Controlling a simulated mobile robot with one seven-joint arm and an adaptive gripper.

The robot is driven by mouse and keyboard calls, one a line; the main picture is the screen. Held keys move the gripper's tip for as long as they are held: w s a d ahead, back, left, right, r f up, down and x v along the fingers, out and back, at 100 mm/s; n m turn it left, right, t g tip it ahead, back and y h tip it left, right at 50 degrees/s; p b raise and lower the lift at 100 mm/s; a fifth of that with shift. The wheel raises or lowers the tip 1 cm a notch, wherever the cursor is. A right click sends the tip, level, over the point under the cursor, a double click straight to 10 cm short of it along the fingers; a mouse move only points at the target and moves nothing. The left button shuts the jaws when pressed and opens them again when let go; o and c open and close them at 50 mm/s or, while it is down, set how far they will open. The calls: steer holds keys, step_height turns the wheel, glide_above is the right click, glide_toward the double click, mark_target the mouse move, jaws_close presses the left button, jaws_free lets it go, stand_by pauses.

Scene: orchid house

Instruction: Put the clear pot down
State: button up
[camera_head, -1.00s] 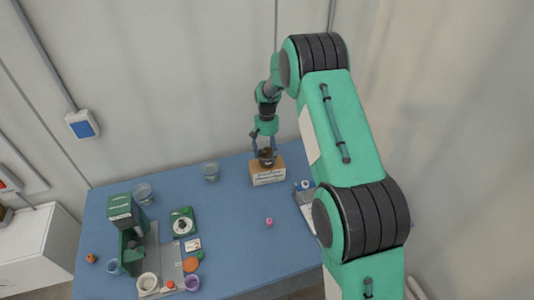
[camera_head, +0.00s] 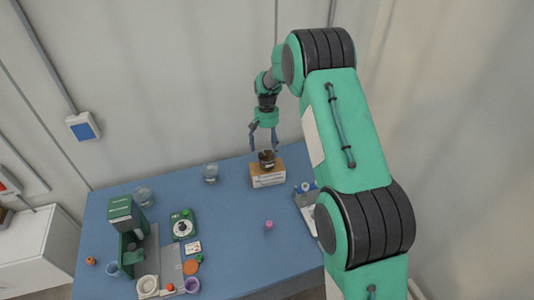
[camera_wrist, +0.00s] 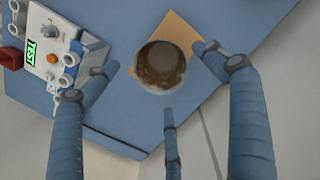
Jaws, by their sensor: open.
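The clear pot (camera_head: 267,158), with dark brown contents, stands upright on a small tan box with a white printed front (camera_head: 268,180) at the back of the blue table. In the wrist view the pot (camera_wrist: 160,67) shows from above as a round rim with brown material inside, on the tan top of the box (camera_wrist: 182,30). My gripper (camera_head: 263,140) is above the pot, fingers spread and apart from it. In the wrist view the blue fingers of my gripper (camera_wrist: 160,85) are open around empty space, with the pot beyond their tips.
Two clear containers (camera_head: 210,173) (camera_head: 144,195) stand along the table's back edge. A white device with a green display (camera_wrist: 45,45) is beside the box. A green machine (camera_head: 126,225), a dial unit (camera_head: 183,224) and small cups fill the left. A pink item (camera_head: 268,225) lies mid-table.

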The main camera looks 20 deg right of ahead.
step_height(320, 180, up, 7)
steer(key=shift+w, duration=0.4)
steer(key=shift+d+r, duration=0.1)
stand_by(0.4)
steer(key=s+a+r+n+t, duration=0.1)
steer(key=s+a+r+t, duration=0.15)
steer(key=s+r, duration=0.95)
steer(key=s+a+r+t, duration=0.1)
steer(key=s+a+r, duration=0.2)
steer(key=s+r, duration=0.8)
steer(key=s+a+r+n+t, duration=0.1)
steer(key=s+r, duration=0.1)
steer(key=s, duration=1.1)
steer(key=s+a+r+n+t, duration=0.1)
steer(key=s+r+t, duration=0.1)
steer(key=s, duration=1.1)
steer(key=shift+s+a, duration=0.3)
steer(key=shift+a, duration=0.1)
